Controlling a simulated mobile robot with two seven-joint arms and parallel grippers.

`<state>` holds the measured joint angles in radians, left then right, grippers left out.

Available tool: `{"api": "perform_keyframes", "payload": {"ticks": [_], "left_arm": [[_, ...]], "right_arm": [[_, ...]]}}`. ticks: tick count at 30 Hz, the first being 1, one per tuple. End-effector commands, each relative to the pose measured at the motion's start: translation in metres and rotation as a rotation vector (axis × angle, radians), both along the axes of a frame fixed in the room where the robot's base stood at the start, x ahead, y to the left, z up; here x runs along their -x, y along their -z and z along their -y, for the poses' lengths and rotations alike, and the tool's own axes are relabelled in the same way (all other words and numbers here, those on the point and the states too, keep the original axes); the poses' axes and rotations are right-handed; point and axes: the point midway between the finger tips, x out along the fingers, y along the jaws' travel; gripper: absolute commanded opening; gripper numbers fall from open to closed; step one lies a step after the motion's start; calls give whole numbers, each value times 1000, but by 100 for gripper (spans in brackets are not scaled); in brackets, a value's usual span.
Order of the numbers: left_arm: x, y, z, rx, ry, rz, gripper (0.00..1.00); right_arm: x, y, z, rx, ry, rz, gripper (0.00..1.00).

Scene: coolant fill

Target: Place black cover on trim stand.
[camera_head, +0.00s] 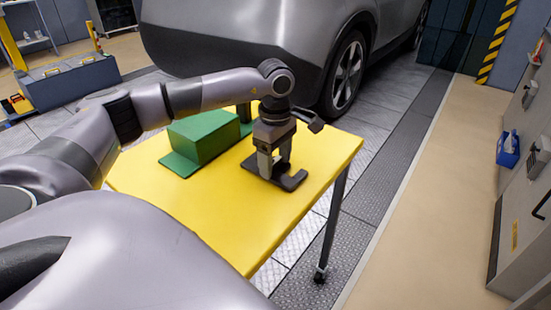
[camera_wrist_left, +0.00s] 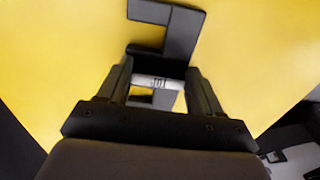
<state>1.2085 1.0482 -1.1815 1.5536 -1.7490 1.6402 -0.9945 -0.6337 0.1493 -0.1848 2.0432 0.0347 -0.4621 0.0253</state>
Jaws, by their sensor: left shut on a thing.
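A flat black piece with a notched outline, which I take as the black cover (camera_head: 292,182), is at the right part of the yellow table top, low over it or resting on it; I cannot tell which. It also shows in the left wrist view (camera_wrist_left: 181,36). My left gripper (camera_head: 272,167) points down over it and is shut on its raised part. A pale strip with dark marks (camera_wrist_left: 157,82) shows between the fingers in the left wrist view. A green stepped block (camera_head: 203,139) stands left of the gripper; I cannot tell whether it is the trim stand. My right gripper is out of view.
The yellow table (camera_head: 225,220) is bare in front of the block and cover. A grey car (camera_head: 260,35) stands behind it. A walkway (camera_head: 440,170) and grey cabinets (camera_head: 525,200) with a blue bin (camera_head: 508,150) lie to the right.

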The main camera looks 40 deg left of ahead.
Motion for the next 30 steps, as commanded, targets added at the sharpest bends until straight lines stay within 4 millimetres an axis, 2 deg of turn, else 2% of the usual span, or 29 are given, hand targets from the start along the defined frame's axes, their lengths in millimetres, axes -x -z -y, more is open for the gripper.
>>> {"api": "perform_keyframes", "payload": {"ticks": [3,4,6,14,18,23,30], "left_arm": [[0,4,0,0,0,0,35],[0,3,0,0,0,0,75],[0,2,0,0,0,0,90],[0,2,0,0,0,0,90],[0,-7,0,1,1,1,90],[-1,-37,0,1,1,4,90],[-1,-89,1,2,1,4,90]], "right_arm": [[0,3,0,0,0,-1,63],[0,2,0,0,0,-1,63],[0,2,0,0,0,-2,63],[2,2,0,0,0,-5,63],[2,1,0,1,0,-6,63],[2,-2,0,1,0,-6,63],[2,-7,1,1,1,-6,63]]}}
